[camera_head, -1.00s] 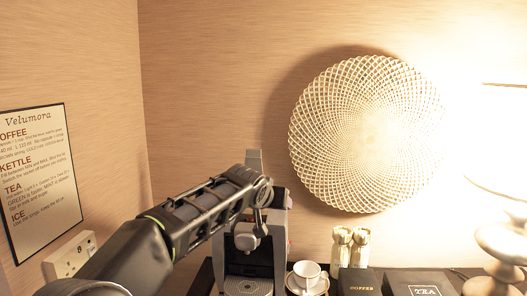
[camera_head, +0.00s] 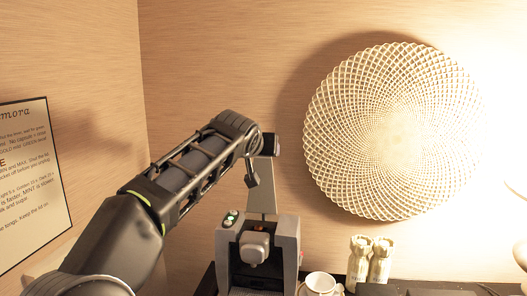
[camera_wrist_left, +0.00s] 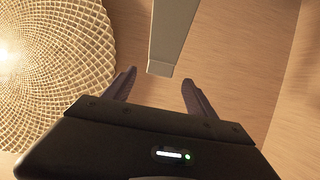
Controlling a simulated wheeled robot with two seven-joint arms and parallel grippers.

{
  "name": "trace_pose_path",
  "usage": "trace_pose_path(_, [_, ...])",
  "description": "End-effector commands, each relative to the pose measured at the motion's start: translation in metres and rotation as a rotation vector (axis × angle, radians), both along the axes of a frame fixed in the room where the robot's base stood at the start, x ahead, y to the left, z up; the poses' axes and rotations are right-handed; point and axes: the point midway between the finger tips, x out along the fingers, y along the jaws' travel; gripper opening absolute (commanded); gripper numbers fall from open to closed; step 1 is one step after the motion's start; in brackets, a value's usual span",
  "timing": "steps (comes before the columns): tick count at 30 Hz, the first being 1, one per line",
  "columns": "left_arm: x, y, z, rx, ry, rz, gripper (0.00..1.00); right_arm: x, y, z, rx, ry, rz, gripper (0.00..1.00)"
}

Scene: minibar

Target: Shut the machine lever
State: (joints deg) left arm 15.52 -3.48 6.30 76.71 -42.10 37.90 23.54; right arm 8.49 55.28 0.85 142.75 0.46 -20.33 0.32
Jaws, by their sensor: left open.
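The grey coffee machine (camera_head: 288,235) stands at the bottom middle of the head view. Its lever (camera_head: 264,198) stands raised above the machine's top. In the left wrist view the lever (camera_wrist_left: 172,35) is a flat grey bar coming down from the top, its end close to the gap between my fingertips. My left gripper (camera_wrist_left: 158,80) is open with nothing held, one finger to each side of the lever's end. I cannot tell whether they touch. In the head view my wrist is above the machine by the lever's upper end and hides most of the gripper. My right gripper is out of view.
A round woven wall ornament (camera_head: 395,130) hangs behind on the right. A printed sign (camera_head: 35,180) is on the left wall. The air above the bottles is clear.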

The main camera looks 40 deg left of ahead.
Motion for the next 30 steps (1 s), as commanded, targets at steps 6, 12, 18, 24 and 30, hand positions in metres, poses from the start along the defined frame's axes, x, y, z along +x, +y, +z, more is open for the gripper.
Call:
trace_pose_path(6, [0.028,0.016,-0.011,-0.001,0.004,0.001,0.65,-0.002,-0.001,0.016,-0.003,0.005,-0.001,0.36])
trace_pose_path(12, [0.047,0.026,-0.021,0.0,0.002,0.001,0.65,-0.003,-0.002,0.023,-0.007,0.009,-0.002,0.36])
trace_pose_path(18, [0.051,0.028,-0.024,0.001,0.0,0.0,0.65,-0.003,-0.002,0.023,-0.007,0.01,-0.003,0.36])
trace_pose_path(24, [0.051,0.028,-0.024,0.001,0.0,0.0,0.61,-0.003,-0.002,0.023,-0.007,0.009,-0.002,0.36])
trace_pose_path(30, [0.051,0.028,-0.024,0.001,0.0,0.0,0.44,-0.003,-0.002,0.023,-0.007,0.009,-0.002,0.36])
